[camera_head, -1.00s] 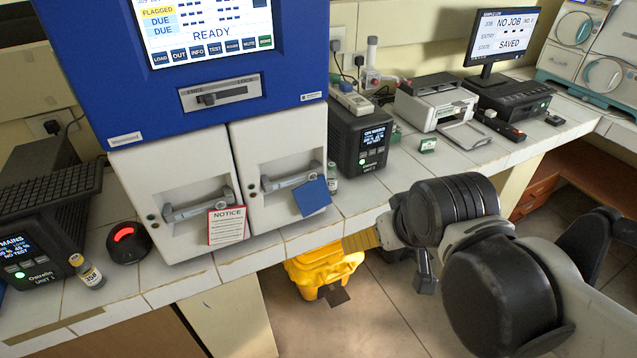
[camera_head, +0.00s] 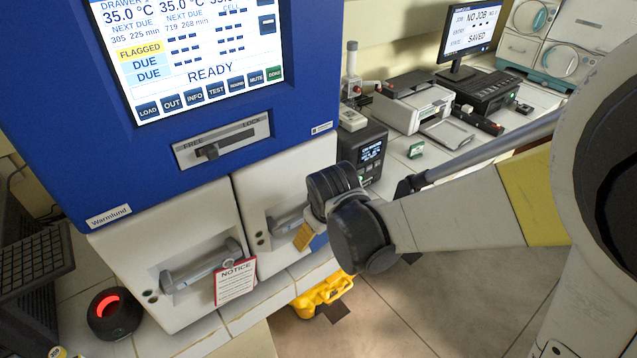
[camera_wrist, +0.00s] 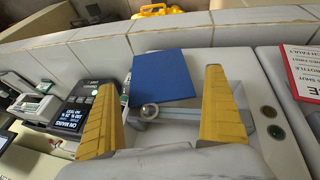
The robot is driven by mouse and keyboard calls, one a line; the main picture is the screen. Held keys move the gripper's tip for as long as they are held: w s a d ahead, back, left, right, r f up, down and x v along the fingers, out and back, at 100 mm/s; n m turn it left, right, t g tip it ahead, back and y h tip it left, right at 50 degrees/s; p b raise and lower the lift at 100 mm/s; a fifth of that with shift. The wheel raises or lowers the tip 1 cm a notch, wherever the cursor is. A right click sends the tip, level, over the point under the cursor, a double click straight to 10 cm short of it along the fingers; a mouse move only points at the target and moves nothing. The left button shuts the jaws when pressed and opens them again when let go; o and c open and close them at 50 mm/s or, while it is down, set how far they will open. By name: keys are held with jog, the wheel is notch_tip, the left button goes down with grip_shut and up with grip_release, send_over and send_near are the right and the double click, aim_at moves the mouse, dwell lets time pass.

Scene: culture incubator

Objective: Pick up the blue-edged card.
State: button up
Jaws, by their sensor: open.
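A blue card (camera_wrist: 165,76) hangs at the handle (camera_wrist: 172,128) of the right drawer. Its plain blue face shows in the wrist view, with the handle's round end near its lower edge. In the head view only a small blue part (camera_head: 319,242) shows beside my gripper (camera_head: 303,238). In the wrist view my gripper (camera_wrist: 160,82) is open and empty, its yellow fingers either side of the card's area. The card appears just beyond the fingers; I cannot tell whether any part lies between them.
A red-edged notice (camera_head: 235,282) hangs on the left drawer's handle (camera_head: 200,268). The blue and white incubator (camera_head: 200,200) stands close to my arm. A black power unit (camera_head: 366,150) is right of it. A yellow bin (camera_head: 325,293) sits on the floor below the counter.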

jog(key=b+x, duration=0.1)
jog(key=x, duration=0.1)
jog(key=b+x, duration=0.1)
jog(key=x, duration=0.2)
jog(key=shift+d+f, duration=0.2)
jog(key=shift+d, duration=0.05)
jog(key=shift+s+r, duration=0.1)
jog(key=c, duration=0.8)
jog(key=shift+o, duration=0.2)
